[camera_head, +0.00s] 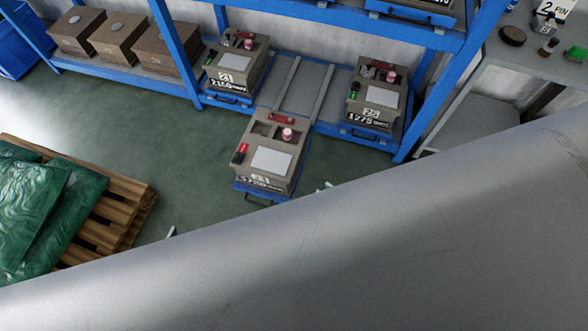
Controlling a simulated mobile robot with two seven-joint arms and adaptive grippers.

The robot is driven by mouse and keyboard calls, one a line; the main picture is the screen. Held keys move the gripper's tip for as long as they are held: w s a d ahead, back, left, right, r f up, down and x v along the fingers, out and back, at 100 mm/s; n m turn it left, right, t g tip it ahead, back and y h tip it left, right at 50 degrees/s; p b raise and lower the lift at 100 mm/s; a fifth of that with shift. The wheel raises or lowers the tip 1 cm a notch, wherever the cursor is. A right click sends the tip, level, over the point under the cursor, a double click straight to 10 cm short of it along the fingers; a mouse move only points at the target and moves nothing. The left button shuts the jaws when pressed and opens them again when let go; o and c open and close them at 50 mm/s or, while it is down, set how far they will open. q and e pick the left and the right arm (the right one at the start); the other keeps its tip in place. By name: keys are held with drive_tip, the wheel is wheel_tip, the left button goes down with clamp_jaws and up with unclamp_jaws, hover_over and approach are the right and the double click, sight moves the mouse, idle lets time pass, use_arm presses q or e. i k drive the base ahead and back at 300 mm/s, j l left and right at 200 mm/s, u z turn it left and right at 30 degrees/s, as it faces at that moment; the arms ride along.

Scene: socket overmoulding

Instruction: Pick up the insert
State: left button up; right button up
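I cannot make out an insert for certain in the head view. A white sign reading "2 PIN" (553,9) stands on the grey bench (490,62) at the top right. Beside it are a round dark piece (513,35), a small pale and dark piece (548,46) and a green piece (577,53). They are too small to identify. Neither of my grippers can be made out. A large smooth grey surface fills the lower right and hides what lies behind it.
A blue rack (180,55) holds brown boxes (159,50) and grey-brown mould blocks (238,65), (375,93). Another block (272,150) sits on a pulled-out blue tray (246,189). A wooden pallet (118,206) carries green sacks (60,215) at left. Green floor (150,130) lies open between.

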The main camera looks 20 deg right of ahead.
sight(546, 26)
drive_tip(key=z, duration=2.05)
